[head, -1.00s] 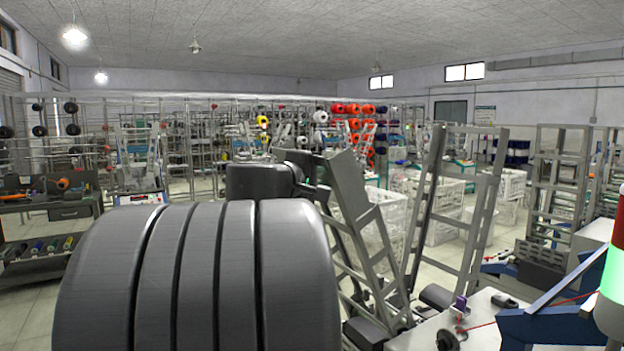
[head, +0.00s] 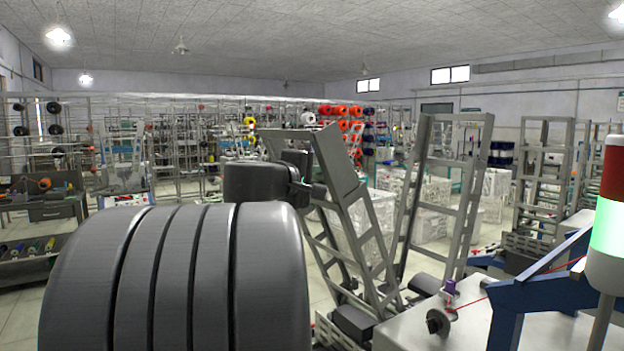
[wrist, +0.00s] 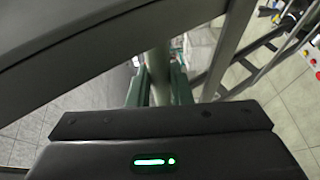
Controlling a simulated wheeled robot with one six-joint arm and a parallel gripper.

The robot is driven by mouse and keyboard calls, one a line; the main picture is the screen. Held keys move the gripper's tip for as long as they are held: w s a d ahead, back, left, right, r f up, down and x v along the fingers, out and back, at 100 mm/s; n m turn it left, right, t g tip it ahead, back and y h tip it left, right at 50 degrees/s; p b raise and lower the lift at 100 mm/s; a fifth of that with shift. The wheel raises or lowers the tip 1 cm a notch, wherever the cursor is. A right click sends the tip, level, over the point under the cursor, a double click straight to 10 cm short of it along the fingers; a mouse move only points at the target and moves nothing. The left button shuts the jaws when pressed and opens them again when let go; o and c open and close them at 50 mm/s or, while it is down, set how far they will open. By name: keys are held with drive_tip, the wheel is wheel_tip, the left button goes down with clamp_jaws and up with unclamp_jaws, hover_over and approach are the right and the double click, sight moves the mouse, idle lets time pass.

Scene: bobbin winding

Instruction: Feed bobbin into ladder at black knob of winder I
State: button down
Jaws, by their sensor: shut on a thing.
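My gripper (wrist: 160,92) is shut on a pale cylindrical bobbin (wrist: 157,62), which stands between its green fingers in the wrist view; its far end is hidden. In the head view my gripper (head: 304,184) is small and partly hidden by my dark wrist, beside the top of a grey metal ladder (head: 352,215) with a flat plate at its upper end. I cannot tell whether the bobbin touches the ladder. The white-topped winder (head: 480,325) is at lower right. A dark round knob-like disc (head: 437,321) sits on its front, near a small purple part (head: 450,288).
A second tall ladder frame (head: 468,190) rises to the right. A blue bracket (head: 535,285) and a red, green and white signal tower (head: 611,215) stand at right. White crates (head: 400,190) lie behind the ladders. My arm hides much of the lower left.

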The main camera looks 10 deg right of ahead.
drive_tip(key=f+b, duration=0.1)
drive_tip(key=d+f+b, duration=0.1)
drive_tip(key=b, duration=0.1)
drive_tip(key=f+b, duration=0.1)
drive_tip(key=shift+w+d+f, duration=0.3)
drive_tip(key=shift+d+f, duration=0.05)
drive_tip(key=shift+f, duration=0.05)
idle(0.4)
drive_tip(key=c, duration=0.9)
unclamp_jaws()
